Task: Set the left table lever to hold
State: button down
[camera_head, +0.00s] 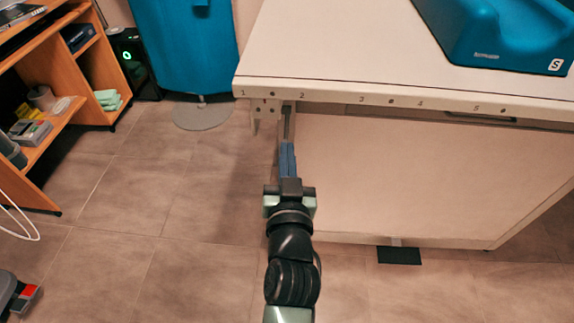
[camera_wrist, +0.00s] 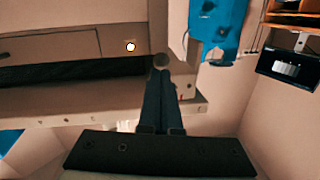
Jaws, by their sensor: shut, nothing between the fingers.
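The white table (camera_head: 340,45) has a numbered front edge. A thin dark grey lever (camera_head: 287,120) shows under its left front corner, near the marks 1 and 2. My gripper (camera_head: 287,146) has its blue fingers shut and points at the lever from the front. In the wrist view my gripper (camera_wrist: 161,78) is shut, and a round grey knob (camera_wrist: 161,61), which looks like the lever's end, shows right at the fingertips. I cannot tell whether they touch. The lever's far end and its setting marks are not readable.
A blue headrest or cradle (camera_head: 510,35) lies on the table top. A pale panel (camera_head: 420,180) stands under the table to the right of my gripper.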

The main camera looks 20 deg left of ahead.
jog(key=w+a+f+t+y+b, duration=0.1)
jog(key=w+f+t+b, duration=0.3)
jog(key=b, duration=1.9)
jog(key=shift+w+a+f+n+y, duration=0.15)
jog(key=shift+w+f+n+y, duration=0.2)
jog(key=shift+f+y, duration=0.2)
jog(key=shift+w, duration=0.1)
jog(key=shift+f, duration=0.1)
